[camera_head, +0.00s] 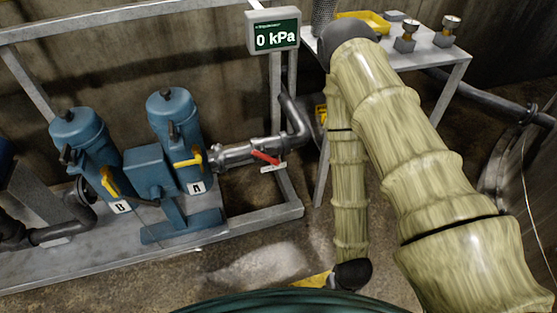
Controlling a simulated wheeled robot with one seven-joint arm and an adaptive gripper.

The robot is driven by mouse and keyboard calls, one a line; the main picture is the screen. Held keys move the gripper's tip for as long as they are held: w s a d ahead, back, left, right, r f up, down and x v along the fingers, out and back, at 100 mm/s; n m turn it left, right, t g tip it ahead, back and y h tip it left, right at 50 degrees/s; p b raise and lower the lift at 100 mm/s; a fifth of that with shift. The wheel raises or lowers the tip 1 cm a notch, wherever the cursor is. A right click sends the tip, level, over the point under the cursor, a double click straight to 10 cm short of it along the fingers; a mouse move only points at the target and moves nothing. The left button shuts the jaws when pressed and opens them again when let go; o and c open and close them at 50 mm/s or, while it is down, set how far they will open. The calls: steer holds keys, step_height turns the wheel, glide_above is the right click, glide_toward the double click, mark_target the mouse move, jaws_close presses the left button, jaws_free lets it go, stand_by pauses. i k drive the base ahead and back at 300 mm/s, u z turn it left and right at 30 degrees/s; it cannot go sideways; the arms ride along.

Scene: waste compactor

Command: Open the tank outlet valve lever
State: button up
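A red valve lever (265,157) sits on the grey horizontal pipe (236,154) right of the blue filter housings. A small white tag (272,168) is just below it; its text is too small to read. The lever slants across the pipe, down to the right. I cannot tell for sure that this is the tank outlet valve. My arm in its beige sleeve rises at right, bends at the top and hangs down to a dark end near the bottom centre, right of and below the lever. No gripper fingers show.
Blue housings A (175,125) and B (85,140) have yellow levers (188,162). A display (274,38) reads 0 kPa. A metal frame (285,205) edges the skid. A table (440,58) stands behind my arm. A dark green curved surface (290,301) fills the bottom edge.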

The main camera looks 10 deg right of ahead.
mark_target(276, 161)
steer(key=z, duration=1.05)
steer(key=k, duration=0.7)
steer(key=u, duration=1.2)
